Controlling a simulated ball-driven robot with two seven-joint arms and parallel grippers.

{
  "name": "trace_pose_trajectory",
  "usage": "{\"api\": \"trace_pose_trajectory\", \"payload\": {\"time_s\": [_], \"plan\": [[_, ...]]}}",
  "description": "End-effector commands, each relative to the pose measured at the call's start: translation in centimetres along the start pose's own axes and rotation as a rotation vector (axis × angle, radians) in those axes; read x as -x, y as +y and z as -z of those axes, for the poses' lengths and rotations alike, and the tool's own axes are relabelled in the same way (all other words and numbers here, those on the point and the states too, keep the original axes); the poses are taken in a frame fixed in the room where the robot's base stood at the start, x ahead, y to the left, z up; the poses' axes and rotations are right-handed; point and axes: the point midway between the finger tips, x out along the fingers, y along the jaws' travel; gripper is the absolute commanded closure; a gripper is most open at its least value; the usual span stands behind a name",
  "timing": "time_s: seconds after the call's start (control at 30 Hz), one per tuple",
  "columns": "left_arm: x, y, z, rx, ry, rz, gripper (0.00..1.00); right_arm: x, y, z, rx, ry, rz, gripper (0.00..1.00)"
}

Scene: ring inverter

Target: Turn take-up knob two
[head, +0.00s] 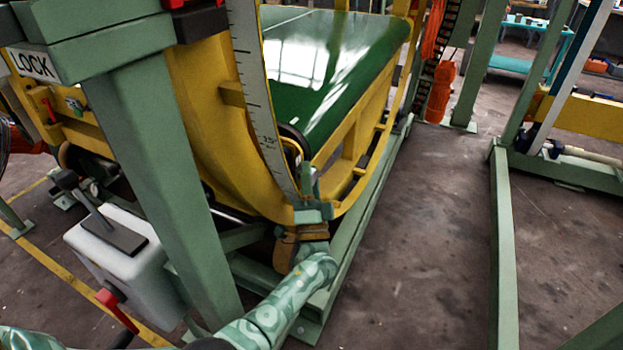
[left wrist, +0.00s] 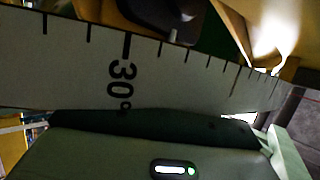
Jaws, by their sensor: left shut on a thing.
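My left gripper (head: 309,183) is at the lower edge of the yellow ring, in front of the near end of the green belt (head: 330,65). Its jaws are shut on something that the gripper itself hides. Take-up knob two cannot be made out clearly in either view. The dark end of the belt's roller (head: 292,140) shows just above and left of the gripper. In the left wrist view, a degree scale (left wrist: 75,65) marked 30° runs across close in front of the camera, with the grey-green gripper body below. My right gripper is not in view.
The yellow ring (head: 205,105) carries the scale strip (head: 248,75) close beside my left gripper. A thick green post (head: 160,170) stands to the left. Open floor (head: 430,230) lies to the right.

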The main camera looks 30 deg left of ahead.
Motion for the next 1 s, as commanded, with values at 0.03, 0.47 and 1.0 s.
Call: {"api": "trace_pose_trajectory", "payload": {"time_s": [0.03,0.47,1.0], "plan": [[0.4,0.3,-0.1,-0.002,0.0,-0.007,0.85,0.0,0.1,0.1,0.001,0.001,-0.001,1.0],[0.3,0.2,0.0,-0.001,0.0,-0.006,0.41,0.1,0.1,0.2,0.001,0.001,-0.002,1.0],[4.0,0.2,0.0,0.0,0.0,-0.006,0.41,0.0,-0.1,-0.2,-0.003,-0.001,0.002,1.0]]}}
